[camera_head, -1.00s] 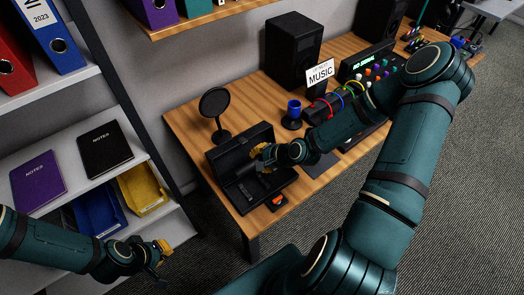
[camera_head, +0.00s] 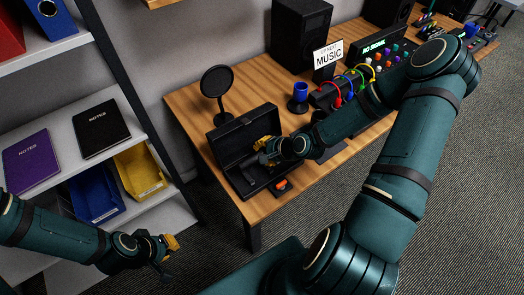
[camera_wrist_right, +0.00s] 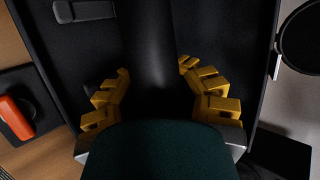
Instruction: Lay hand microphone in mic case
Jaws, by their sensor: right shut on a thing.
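The black mic case (camera_head: 228,176) stands open on the desk, its lid raised at the back. My right gripper (camera_head: 266,150) is over the case. In the right wrist view the yellow fingers (camera_wrist_right: 152,82) are shut on a dark rounded body, the hand microphone (camera_wrist_right: 150,45), against the black case interior (camera_wrist_right: 215,30). Dark on dark hides whether the microphone touches the case floor. My left gripper (camera_head: 168,255) hangs empty in front of the shelf, away from the desk; its finger opening is unclear.
A small black block with an orange top (camera_head: 281,185) sits at the case's front right. A round pop filter (camera_head: 217,82) stands behind the case. A blue cup-like thing (camera_head: 300,91), a MUSIC sign (camera_head: 327,56) and coloured cables (camera_head: 350,84) are to the right.

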